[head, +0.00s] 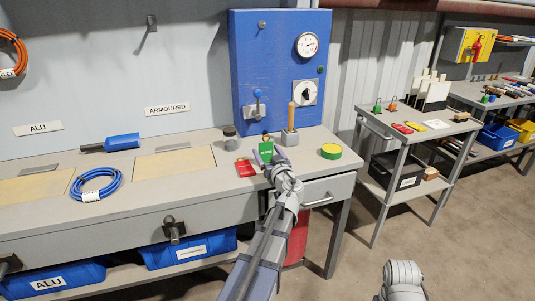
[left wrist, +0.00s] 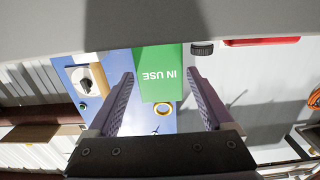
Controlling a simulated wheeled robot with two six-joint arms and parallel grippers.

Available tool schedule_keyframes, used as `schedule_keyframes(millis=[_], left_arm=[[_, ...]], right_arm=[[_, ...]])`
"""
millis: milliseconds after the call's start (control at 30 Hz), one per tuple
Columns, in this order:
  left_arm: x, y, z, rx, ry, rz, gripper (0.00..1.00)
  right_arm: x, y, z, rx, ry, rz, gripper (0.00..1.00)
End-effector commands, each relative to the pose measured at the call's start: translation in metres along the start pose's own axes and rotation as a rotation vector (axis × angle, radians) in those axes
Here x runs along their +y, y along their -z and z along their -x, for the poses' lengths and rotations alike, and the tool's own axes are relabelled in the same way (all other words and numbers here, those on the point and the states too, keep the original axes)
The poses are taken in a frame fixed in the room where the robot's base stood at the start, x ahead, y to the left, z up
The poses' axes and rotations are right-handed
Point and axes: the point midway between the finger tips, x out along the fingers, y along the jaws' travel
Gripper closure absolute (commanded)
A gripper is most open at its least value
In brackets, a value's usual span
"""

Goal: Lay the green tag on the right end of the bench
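The green tag (head: 266,150), marked IN USE, is near the right part of the grey bench (head: 215,196). It also shows in the left wrist view (left wrist: 162,72), upside down; a grey surface cuts off one end. My left gripper (head: 267,158) reaches over the bench front with its fingers on either side of the tag. In the left wrist view the fingers (left wrist: 162,72) stand apart, with a narrow gap between the tag and the right-hand finger. My right gripper is out of sight; only part of that arm shows at the bottom.
A red tag (head: 246,168) lies left of my left gripper. A dark jar (head: 230,138) and a wooden-handled tool in a grey block (head: 290,137) stand behind. Bench top in front of the roll is clear.

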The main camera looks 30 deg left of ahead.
Motion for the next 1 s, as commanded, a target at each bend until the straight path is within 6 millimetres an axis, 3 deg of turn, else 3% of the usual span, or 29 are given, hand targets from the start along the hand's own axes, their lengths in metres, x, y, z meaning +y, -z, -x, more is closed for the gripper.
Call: schedule_keyframes(millis=[100,433,800,1000], left_arm=[[0.000,0.000,0.000,0.000,0.000,0.000,0.03],[0.000,0.005,0.003,0.000,-0.001,0.000,0.03],[-0.002,0.003,0.077,0.000,-0.003,0.000,0.03],[-0.001,0.003,0.107,0.000,-0.003,0.000,0.03]], right_arm=[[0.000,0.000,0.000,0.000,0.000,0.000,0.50],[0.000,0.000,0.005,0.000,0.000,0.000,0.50],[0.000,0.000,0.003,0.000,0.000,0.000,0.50],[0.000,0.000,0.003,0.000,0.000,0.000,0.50]])
